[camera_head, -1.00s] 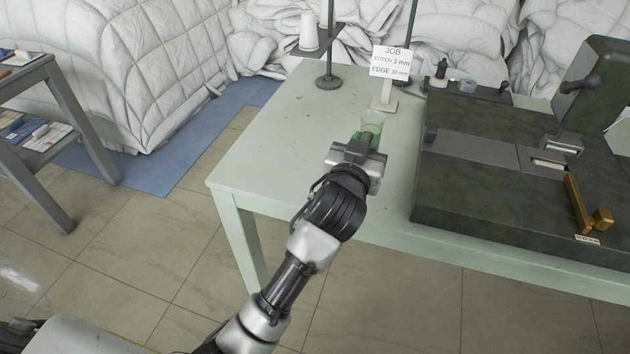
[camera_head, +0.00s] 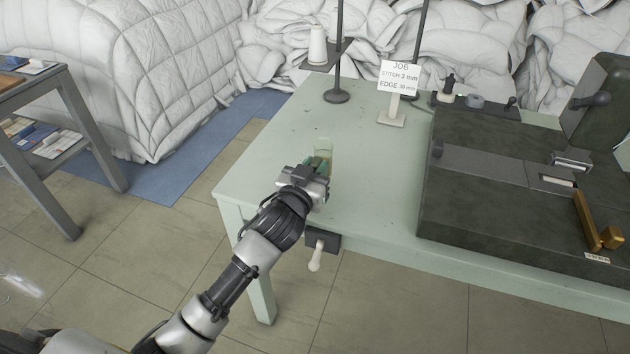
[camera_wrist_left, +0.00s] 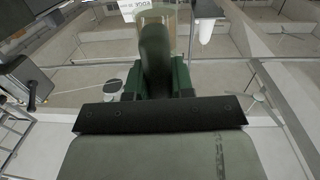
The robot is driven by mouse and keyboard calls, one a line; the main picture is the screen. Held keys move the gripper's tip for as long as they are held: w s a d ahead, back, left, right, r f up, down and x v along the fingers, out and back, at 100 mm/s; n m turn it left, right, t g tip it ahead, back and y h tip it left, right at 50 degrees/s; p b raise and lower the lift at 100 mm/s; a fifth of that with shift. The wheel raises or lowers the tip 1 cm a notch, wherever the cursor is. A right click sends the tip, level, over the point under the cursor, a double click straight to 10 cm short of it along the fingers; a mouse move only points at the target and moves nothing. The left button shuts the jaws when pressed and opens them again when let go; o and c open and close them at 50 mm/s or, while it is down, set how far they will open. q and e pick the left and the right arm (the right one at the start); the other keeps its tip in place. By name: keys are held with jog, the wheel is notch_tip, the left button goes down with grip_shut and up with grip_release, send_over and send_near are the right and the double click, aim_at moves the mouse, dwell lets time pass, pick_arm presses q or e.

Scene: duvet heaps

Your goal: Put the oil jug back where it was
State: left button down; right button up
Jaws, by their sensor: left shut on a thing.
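The oil jug (camera_head: 324,147) is a pale, see-through vessel, upright over the left part of the light green table (camera_head: 262,160). My left gripper (camera_head: 318,165) is shut on it, reaching in from the front. In the left wrist view the jug (camera_wrist_left: 180,25) stands beyond the gripper (camera_wrist_left: 158,80), with a dark green upright part, seemingly its handle, between the fingers. The jug's base is hidden by the gripper, so I cannot tell whether it touches the table. My right gripper is not in view.
A job sign (camera_head: 398,78) on a stand, a post base (camera_head: 337,96) and a white thread cone (camera_head: 318,46) are behind the jug. The dark sewing machine bed (camera_head: 480,215) fills the right side. A knobbed handle (camera_head: 315,258) hangs under the front edge. The table around the jug is clear.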

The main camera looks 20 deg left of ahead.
pick_arm(q)
notch_tip(320, 180, down, 4)
jog(key=shift+r, duration=0.2)
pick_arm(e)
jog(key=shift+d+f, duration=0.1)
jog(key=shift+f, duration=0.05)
pick_arm(q)
jog(key=shift+f, duration=0.2)
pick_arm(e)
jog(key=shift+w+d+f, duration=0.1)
pick_arm(q)
jog(key=shift+b, duration=0.3)
jog(key=c, duration=1.1)
grip_release()
jog(key=shift+o, duration=0.7)
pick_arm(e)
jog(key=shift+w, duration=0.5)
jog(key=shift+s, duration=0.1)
